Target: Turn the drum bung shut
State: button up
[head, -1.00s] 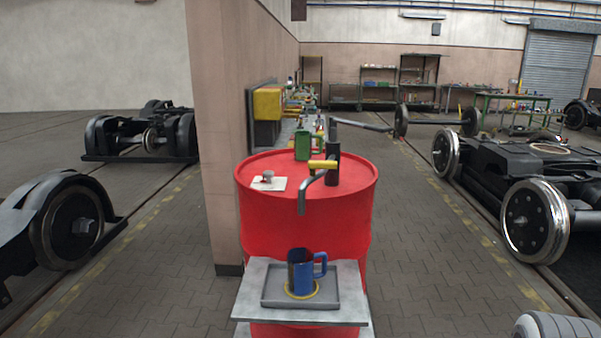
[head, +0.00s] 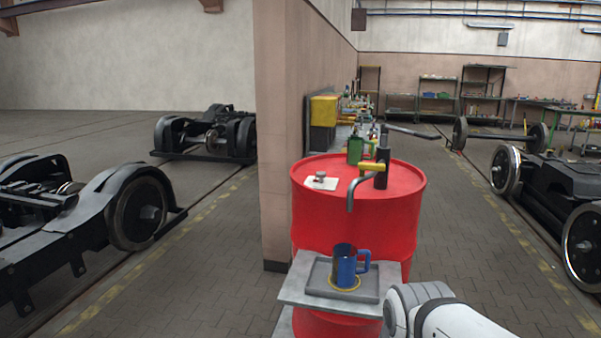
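A red drum (head: 345,222) stands upright in the middle of the head view. On the left of its top, a small grey knob-like piece (head: 320,175) sits on a flat white pad (head: 313,184). It may be the bung, but it is too small to tell whether it is loose or seated. A dark hand pump (head: 381,168) with a yellow grip (head: 371,167) and a bent grey spout (head: 351,192) rises from the right of the drum top. My gripper is out of view; only white links of my arm show at the bottom right.
A blue mug (head: 344,267) stands on a grey tray (head: 318,283) on a shelf in front of the drum. A green can (head: 355,150) is behind the pump. A wall corner (head: 275,190) stands close left of the drum. Bogies flank both sides; paved floor between is clear.

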aim_at(321, 174)
jog(key=i, duration=1)
jog(key=u, duration=0.05)
